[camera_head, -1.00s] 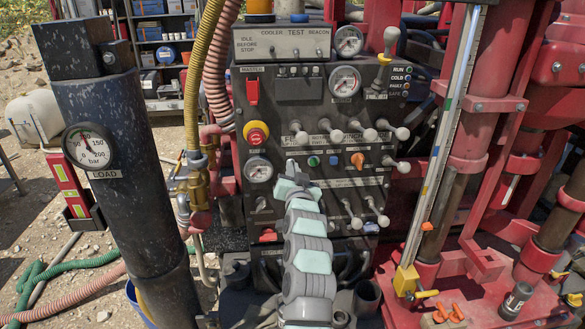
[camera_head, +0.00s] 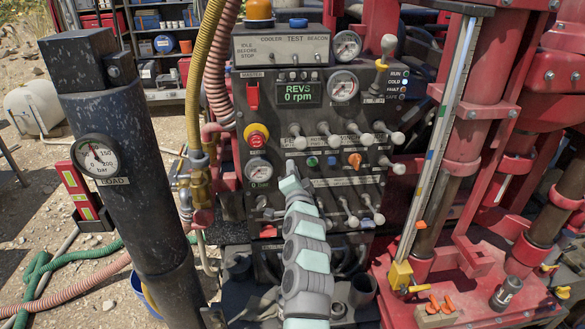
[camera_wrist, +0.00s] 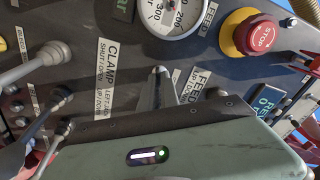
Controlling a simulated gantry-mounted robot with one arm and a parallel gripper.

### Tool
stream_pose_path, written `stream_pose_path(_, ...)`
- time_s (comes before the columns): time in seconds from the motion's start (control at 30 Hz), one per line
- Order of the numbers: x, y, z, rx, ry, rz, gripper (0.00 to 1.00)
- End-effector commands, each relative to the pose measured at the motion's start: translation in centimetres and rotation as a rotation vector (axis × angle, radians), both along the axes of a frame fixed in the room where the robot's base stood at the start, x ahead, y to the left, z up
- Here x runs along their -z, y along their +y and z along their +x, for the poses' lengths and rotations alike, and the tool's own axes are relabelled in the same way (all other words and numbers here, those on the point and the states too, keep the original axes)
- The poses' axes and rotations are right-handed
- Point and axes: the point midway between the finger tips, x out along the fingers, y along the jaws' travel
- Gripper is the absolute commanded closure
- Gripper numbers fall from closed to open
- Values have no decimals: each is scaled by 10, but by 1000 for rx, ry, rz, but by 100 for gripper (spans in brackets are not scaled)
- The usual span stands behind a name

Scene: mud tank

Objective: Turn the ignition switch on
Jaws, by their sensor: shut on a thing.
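The black control panel (camera_head: 315,212) stands in front of me with levers, gauges and buttons. My gripper (camera_head: 291,168) is against the panel's button row, left of the green button (camera_head: 312,161). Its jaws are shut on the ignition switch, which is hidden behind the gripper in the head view. In the wrist view my gripper's narrow grey tip (camera_wrist: 158,88) shows between the CLAMP and FEED labels; the switch itself cannot be made out. The display (camera_head: 298,93) is lit and reads REVS 0 rpm. A blue lamp shows by COLD.
A red stop button (camera_head: 256,137) on a yellow base and a gauge (camera_head: 259,168) lie left of my gripper. Lever knobs (camera_head: 299,142) stick out just above it. An orange knob (camera_head: 355,160) is to the right. A black LOAD post (camera_head: 118,160) stands at left.

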Motion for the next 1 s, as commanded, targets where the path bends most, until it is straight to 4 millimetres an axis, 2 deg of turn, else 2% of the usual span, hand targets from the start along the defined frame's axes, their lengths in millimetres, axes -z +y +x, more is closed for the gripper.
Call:
stream_pose_path(0.5,2,0,0,0,4,21,100)
stream_pose_path(0.53,2,0,0,0,4,21,93)
stream_pose_path(0.77,1,0,0,0,4,20,74)
stream_pose_path(1.0,0,0,0,0,2,20,73)
